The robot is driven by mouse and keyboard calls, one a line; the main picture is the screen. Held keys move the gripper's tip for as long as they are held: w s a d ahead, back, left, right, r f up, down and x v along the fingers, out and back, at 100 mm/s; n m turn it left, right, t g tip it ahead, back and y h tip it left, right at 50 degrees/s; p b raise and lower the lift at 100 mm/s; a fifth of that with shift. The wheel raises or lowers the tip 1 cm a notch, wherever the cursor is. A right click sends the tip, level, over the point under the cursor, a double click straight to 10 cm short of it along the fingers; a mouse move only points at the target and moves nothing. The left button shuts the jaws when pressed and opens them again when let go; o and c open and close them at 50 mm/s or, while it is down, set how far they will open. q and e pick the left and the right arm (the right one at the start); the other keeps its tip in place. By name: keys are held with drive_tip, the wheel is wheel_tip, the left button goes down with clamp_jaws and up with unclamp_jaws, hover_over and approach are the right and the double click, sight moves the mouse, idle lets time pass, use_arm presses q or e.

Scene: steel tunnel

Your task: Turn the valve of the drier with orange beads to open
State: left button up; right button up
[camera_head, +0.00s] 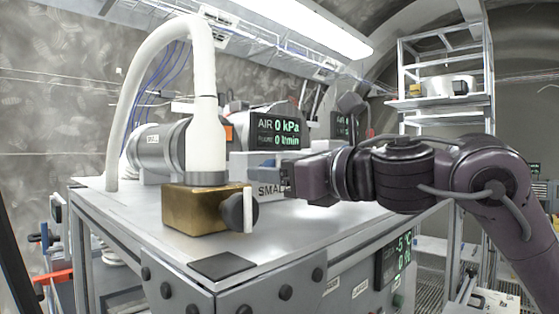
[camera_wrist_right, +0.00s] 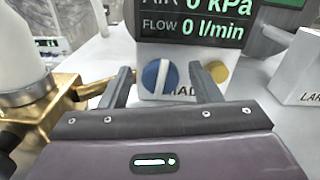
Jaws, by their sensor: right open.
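My right gripper (camera_head: 288,180) comes in from the right over the table, close to the box labelled "SMALL" (camera_head: 270,190). In the right wrist view the open fingers of my right gripper (camera_wrist_right: 160,82) stand apart, with a round blue and white knob (camera_wrist_right: 152,75) between them in the picture. I cannot tell whether they touch it. A yellow knob (camera_wrist_right: 217,71) shows just right of the right finger. The drier's orange beads cannot be made out clearly; my gripper hides part of this area. My left gripper is not in view.
A brass block (camera_head: 205,212) with a black knob (camera_head: 236,211) and a thick white hose (camera_head: 206,120) stands at the table's front left. A display (camera_head: 277,131) reads 0 kPa and 0 l/min. A metal shelf rack (camera_head: 440,103) stands behind at right.

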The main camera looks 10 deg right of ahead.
drive_tip(key=shift+s+d, duration=0.1)
drive_tip(key=shift+s, duration=0.05)
drive_tip(key=c, duration=1)
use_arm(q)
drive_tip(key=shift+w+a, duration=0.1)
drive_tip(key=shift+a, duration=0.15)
use_arm(e)
drive_tip(key=shift+n, duration=0.7)
drive_tip(key=o, duration=1)
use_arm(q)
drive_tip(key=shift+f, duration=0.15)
